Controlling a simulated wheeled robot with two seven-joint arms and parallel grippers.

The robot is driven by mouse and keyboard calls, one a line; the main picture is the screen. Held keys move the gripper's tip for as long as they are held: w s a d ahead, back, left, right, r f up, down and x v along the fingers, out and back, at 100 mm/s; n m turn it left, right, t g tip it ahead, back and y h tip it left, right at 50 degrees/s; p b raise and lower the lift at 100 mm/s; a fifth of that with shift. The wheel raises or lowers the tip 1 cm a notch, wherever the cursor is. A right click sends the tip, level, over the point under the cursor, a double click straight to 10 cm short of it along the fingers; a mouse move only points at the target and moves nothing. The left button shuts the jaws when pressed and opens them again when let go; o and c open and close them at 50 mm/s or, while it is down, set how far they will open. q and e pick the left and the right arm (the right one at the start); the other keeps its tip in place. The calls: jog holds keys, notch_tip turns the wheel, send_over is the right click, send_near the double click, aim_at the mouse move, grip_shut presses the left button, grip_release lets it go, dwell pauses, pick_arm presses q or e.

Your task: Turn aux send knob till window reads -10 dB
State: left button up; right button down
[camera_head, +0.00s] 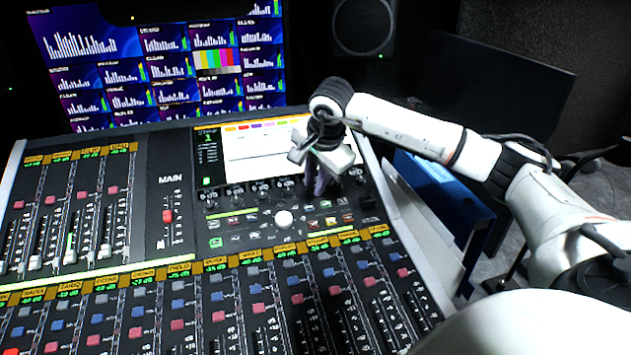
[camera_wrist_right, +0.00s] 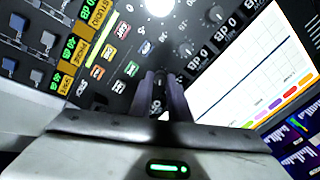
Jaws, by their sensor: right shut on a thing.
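The mixing console (camera_head: 185,145) has a row of small black knobs with little windows above them, just under its bright screen (camera_head: 262,150). My right gripper (camera_head: 317,190) reaches down onto the right part of this row. In the right wrist view its two dark fingers (camera_wrist_right: 164,92) are shut on a dark knob (camera_wrist_right: 159,82), which they mostly hide. Neighbouring windows (camera_wrist_right: 203,63) seem to show 0 dB, but the lettering is small and turned. The window of the held knob is hidden or unreadable. My left gripper is not in view.
A white round knob (camera_head: 284,219) and coloured buttons lie just below the row. Fader strips fill the console's front and left. A monitor wall (camera_head: 160,65) stands behind. A blue binder-like object (camera_head: 440,190) is at the right.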

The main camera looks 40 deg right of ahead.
jog(key=c, duration=1.7)
grip_release()
jog(key=shift+r, duration=0.15)
jog(key=v, duration=1)
jog(key=shift+s, duration=0.1)
